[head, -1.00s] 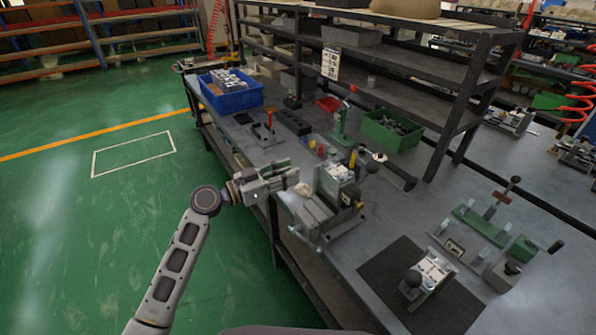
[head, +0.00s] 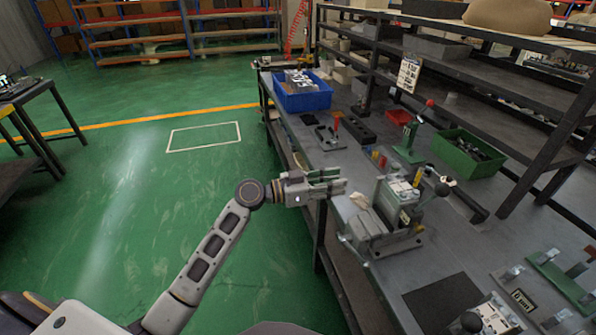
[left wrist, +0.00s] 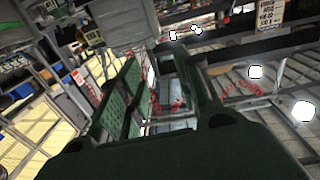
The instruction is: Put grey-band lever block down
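My left gripper (head: 336,183) reaches in over the near edge of the bench, beside a grey fixture with a block in it (head: 400,192). In the left wrist view my left gripper (left wrist: 160,80) has its two green fingers apart, with nothing between them. A lever block (head: 490,318) with a pale top and a dark round knob stands at the dark mat (head: 440,298), low at the right. The bottom edge of the head view cuts it off. I cannot make out a grey band on either block. My right gripper is not in view.
The bench (head: 455,245) holds a blue bin (head: 302,98), a green bin (head: 465,160), a red tray (head: 398,117) and a green lever press (head: 408,140). Green fixtures (head: 560,280) stand at the right. A shelf rack (head: 490,75) rises behind.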

